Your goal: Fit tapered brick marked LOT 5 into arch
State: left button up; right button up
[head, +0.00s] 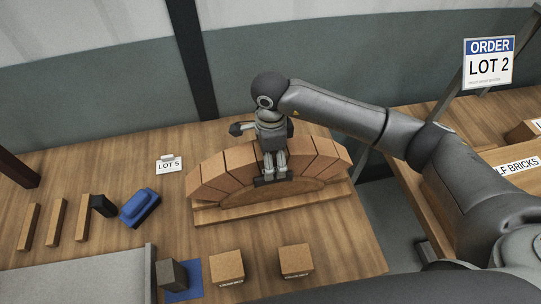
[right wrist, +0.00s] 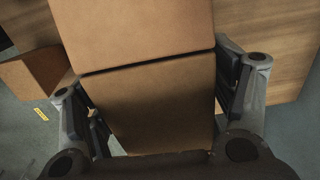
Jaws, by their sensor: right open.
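The arch (head: 213,180) of tapered bricks stands over a curved wooden form on a wooden base on the table. My right gripper (head: 273,178) is at its crown, pointing down and hiding the bricks there. In the right wrist view a brown brick (right wrist: 155,105) lies between the two open fingers of the gripper (right wrist: 158,98), against a neighbouring brick (right wrist: 135,30). I cannot read a mark on it. A card reading LOT 5 (head: 168,165) stands left of the arch. My left gripper is not in view.
Two loose bricks (head: 227,266) (head: 295,260) stand in front, their labels too small to read. A grey block (head: 172,275) is on a blue mat. Wooden strips (head: 54,221) and a blue tool (head: 139,207) lie left. The order sign (head: 488,63) reads LOT 2.

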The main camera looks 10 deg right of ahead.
jog(key=shift+r, duration=0.15)
notch_tip(320, 180, up, 11)
jog(key=b, duration=0.4)
jog(key=shift+r, duration=0.5)
